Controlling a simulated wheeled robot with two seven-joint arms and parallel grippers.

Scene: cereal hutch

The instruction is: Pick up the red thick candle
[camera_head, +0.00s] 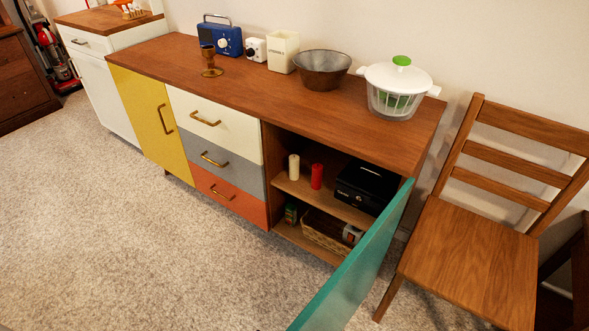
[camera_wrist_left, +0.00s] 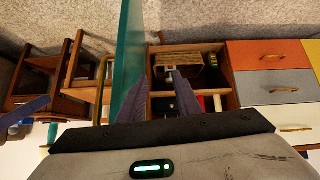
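The red thick candle (camera_head: 317,176) stands upright on the upper shelf inside the open right compartment of the sideboard (camera_head: 180,62). A cream candle (camera_head: 294,167) stands just left of it, and a black box (camera_head: 366,188) is to its right. In the left wrist view, which is upside down, the red candle (camera_wrist_left: 201,104) shows small, partly behind a finger. My left gripper (camera_wrist_left: 160,92) is open with nothing seen between its fingers, facing the compartment from outside. My right gripper is in neither view.
The teal door (camera_head: 355,270) stands open at the compartment's right side. A wooden chair (camera_head: 470,240) stands beyond it. A basket (camera_head: 325,231) is on the lower shelf. A salad spinner (camera_head: 397,88) and a bowl (camera_head: 322,69) stand on top. Carpet in front is clear.

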